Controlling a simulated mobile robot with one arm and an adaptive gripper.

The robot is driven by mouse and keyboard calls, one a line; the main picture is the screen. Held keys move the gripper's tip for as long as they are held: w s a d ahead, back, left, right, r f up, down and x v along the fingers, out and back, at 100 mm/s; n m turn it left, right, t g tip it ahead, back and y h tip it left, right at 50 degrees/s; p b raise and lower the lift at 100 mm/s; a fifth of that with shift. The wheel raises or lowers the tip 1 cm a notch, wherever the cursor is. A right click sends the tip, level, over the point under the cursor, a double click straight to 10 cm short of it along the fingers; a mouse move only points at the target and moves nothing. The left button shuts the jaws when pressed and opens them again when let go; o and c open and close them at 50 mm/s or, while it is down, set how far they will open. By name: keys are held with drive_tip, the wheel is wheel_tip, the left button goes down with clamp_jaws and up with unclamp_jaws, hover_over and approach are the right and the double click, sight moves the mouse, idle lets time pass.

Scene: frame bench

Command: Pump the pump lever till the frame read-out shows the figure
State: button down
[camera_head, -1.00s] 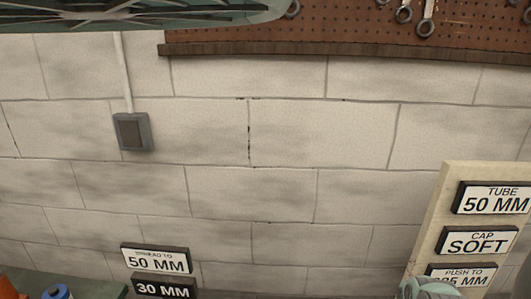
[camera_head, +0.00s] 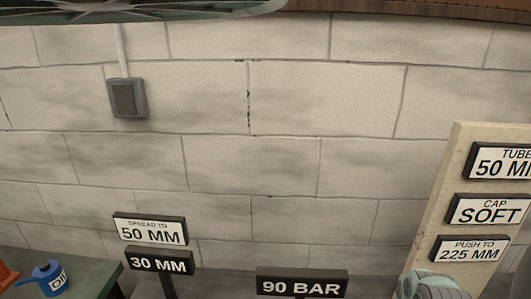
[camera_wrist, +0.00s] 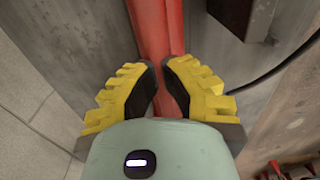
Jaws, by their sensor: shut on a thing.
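My gripper (camera_wrist: 159,76) has yellow ridged fingers with dark pads. It is shut on a long red bar in the wrist view, which looks like the pump lever (camera_wrist: 155,28). The bar runs up out of the picture; its other end is hidden. In the head view a sign reads SPREAD TO 50 MM (camera_head: 150,229). Below it a dark read-out shows 30 MM (camera_head: 161,263). Another dark read-out shows 90 BAR (camera_head: 301,284) at the bottom middle. The lever is not in the head view.
A pale board (camera_head: 441,212) at the right carries signs TUBE 50 MM, CAP SOFT and PUSH TO 225 MM. A blue oil can (camera_head: 50,279) stands on a green surface (camera_head: 92,277) at lower left. A dark cable (camera_wrist: 278,72) and grey metal lie right of the lever.

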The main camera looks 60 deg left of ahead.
wheel_tip(320, 180, up, 10)
drive_tip(key=p, duration=0.4)
drive_tip(key=shift+f, duration=0.15)
idle(1.2)
